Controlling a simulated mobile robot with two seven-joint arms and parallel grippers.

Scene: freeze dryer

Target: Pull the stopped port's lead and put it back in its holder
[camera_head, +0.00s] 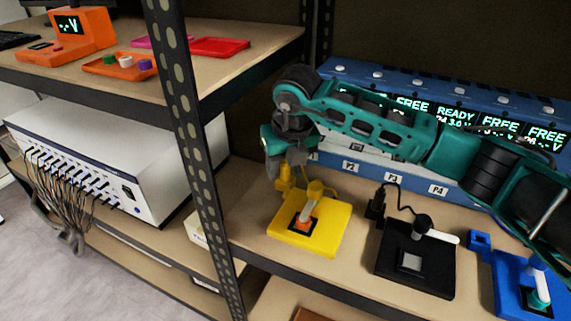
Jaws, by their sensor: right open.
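The blue port unit (470,96) stands at the back of the right shelf. Its displays read FREE, READY with a value near 3.0 V, FREE and FREE, with others hidden behind my arm. Labels P2 (350,167), P3 and P4 (438,189) show below. My right gripper (288,172) is open and points down at the left end of the unit, just above or around a yellow lead plug (284,186); contact cannot be told. A yellow holder (325,232) with an orange and grey piece on it lies just in front. My left gripper is not in view.
A black holder (395,260) with a black lead and a blue holder (508,285) stand to the right. A dark perforated rack post (190,140) rises left of the gripper. A white cabled instrument (110,150) and an upper shelf with orange items (120,65) lie further left.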

